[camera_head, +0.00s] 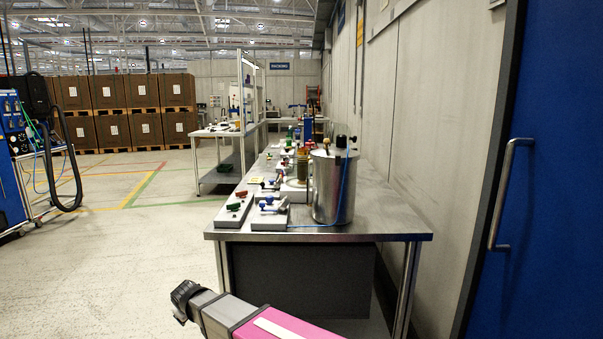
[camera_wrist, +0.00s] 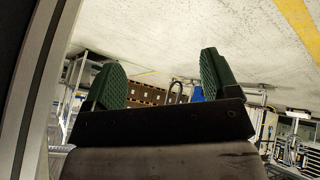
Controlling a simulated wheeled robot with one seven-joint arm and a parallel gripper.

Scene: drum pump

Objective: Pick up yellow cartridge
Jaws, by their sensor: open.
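A small yellow patch (camera_head: 256,181) shows among the parts on the steel workbench (camera_head: 330,236) in the head view. It is too small to tell whether it is the yellow cartridge. My gripper (camera_wrist: 160,80) shows in the wrist view with its two green-padded fingers wide apart and nothing between them. The wrist picture appears upside down, with the floor at the top and no workbench parts between the fingers. In the head view my pink and grey arm is low in front of the workbench, apart from it.
A metal drum (camera_head: 333,188) with a blue hose stands at the bench's near end. Fixtures with green handles (camera_head: 236,200) and blue handles (camera_head: 270,205) are beside it. A blue door (camera_head: 550,180) is at right. Floor at left is open; stacked brown crates (camera_head: 140,92) stand far back.

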